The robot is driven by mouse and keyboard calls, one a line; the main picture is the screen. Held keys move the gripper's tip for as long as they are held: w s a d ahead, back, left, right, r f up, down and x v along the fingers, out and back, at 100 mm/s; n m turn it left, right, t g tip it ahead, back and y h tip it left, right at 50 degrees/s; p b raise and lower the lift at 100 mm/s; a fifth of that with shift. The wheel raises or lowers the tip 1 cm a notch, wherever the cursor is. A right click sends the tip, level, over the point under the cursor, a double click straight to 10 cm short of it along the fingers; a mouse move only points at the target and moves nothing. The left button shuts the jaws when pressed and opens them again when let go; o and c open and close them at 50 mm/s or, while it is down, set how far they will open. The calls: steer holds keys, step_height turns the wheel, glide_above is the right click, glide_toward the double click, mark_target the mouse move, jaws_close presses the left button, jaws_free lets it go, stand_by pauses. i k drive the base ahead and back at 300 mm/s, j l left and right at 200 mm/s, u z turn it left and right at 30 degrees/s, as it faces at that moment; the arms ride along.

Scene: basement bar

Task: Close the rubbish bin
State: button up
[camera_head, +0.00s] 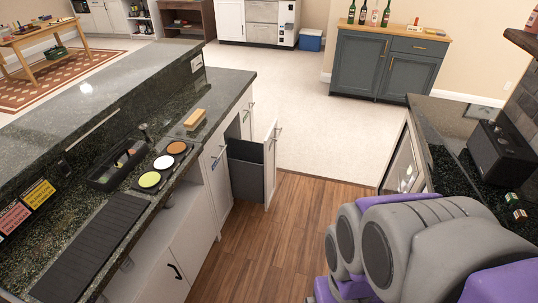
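The rubbish bin (248,172) is a dark grey, pull-out bin in the white bar cabinet (219,168). It stands out from the cabinet, with its upright white front panel (271,158) and metal handle apart from the cabinet face. The dark side of the bin shows between the panel and the cabinet. The inside of the bin is mostly hidden. My grey and purple arm fills the lower right, apart from the bin. My gripper does not show.
The wooden floor (262,245) before the bin is clear. The left counter (70,215) holds a black caddy (118,166), several round colored dishes and a sponge-like block (194,119). A right counter (455,160) bounds the aisle. A grey cabinet (385,65) stands beyond open pale floor.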

mark_target(252, 165)
steer(key=i, duration=0.7)
steer(key=i+j+z, duration=0.1)
steer(key=i, duration=0.6)
steer(key=i+j, duration=0.15)
steer(key=i, duration=0.6)
